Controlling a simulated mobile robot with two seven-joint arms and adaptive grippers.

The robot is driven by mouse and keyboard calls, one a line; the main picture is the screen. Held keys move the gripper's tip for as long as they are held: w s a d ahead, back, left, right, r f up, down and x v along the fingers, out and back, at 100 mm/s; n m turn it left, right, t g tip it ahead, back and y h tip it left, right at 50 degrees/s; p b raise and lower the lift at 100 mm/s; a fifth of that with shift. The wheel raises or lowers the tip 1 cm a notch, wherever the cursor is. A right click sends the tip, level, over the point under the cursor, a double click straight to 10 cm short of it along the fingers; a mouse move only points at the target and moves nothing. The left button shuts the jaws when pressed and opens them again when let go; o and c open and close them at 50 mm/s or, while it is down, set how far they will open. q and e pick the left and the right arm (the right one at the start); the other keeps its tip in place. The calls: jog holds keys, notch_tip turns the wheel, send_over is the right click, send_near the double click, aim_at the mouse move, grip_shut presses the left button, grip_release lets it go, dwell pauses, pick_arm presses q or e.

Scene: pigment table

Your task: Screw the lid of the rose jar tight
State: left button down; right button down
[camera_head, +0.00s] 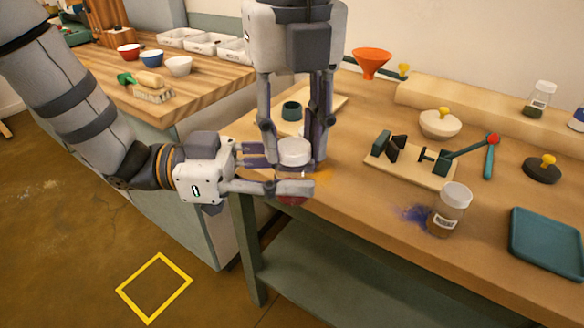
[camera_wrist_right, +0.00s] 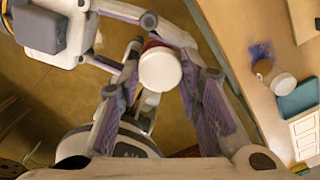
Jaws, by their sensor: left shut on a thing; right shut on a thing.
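The rose jar (camera_head: 292,199) is upright beyond the table's near left edge, mostly hidden by my left gripper's fingers. My left gripper (camera_head: 288,177) comes in from the left and is shut on its body. The round white lid (camera_head: 294,151) is at the top of the jar; how tightly it sits cannot be told. My right gripper (camera_head: 294,160) points down from above and is shut on the lid, one finger on each side. The right wrist view shows the lid (camera_wrist_right: 160,69) end-on, with a bit of the red jar (camera_wrist_right: 152,44) behind it.
A lidded jar (camera_head: 449,211) stands on the table beside a purple powder spill. A clamp fixture on a board (camera_head: 410,170), a teal tray (camera_head: 546,243) and an orange funnel (camera_head: 371,62) are farther right. Bowls (camera_head: 179,66) stand on the left counter.

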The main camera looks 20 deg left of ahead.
jog(key=shift+m, duration=0.6)
jog(key=c, duration=1.1)
grip_release()
jog(key=shift+o, duration=0.2)
notch_tip(320, 180, up, 12)
